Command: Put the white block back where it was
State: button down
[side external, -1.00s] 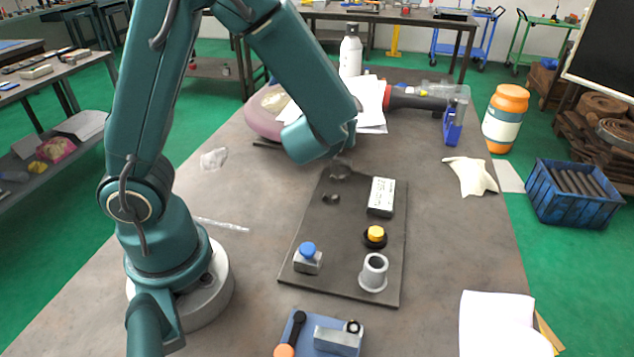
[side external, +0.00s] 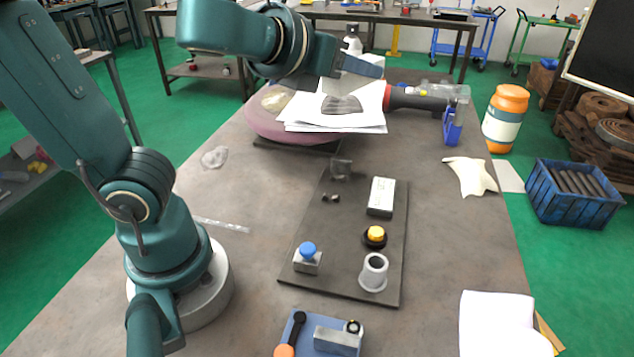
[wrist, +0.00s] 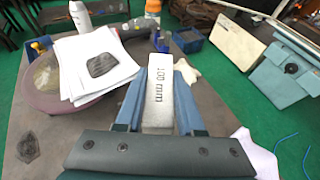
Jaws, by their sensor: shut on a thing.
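My gripper (wrist: 160,90) has a blue finger on each side of a white block (wrist: 159,108) marked "100 mm" and is shut on it. In the side external view my gripper (side external: 358,72) is raised above the papers at the back of the bench, well clear of the dark board (side external: 338,255). The held block is hard to make out there. Another white-topped block (side external: 382,192) with dark sides lies on the board. Beside it are a yellow-topped button (side external: 375,235), a grey hollow cylinder (side external: 374,275) and a blue-knobbed block (side external: 307,257).
White papers (side external: 310,122) with a dark patch lie over a pinkish round object (side external: 258,125). A white bottle (wrist: 81,18) stands behind. A blue tray (side external: 300,325) with tools is at the front. The bench left of the board is mostly clear.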

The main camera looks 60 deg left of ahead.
jog(key=shift+a+n+y, duration=0.15)
jog(key=shift+n+y, duration=0.15)
jog(key=shift+y, duration=0.1)
jog(key=s+a+f+n+g+y, duration=0.2)
jog(key=s+f+n+g+y, duration=0.15)
jog(key=f+n, duration=0.2)
jog(key=s+a+f+n+g+y, duration=0.2)
jog(key=f+n+g+y, duration=0.2)
jog(key=f+g, duration=0.15)
jog(key=n+g+y, duration=0.1)
jog(key=n+g, duration=0.3)
send_over(258, 226)
notch_tip(258, 226, down, 7)
jog(key=shift+f, duration=3.45)
jog(key=shift+f, duration=1.05)
jog(key=shift+c, duration=2.2)
grip_release()
jog(key=shift+w, duration=0.1)
jog(key=shift+d, duration=0.15)
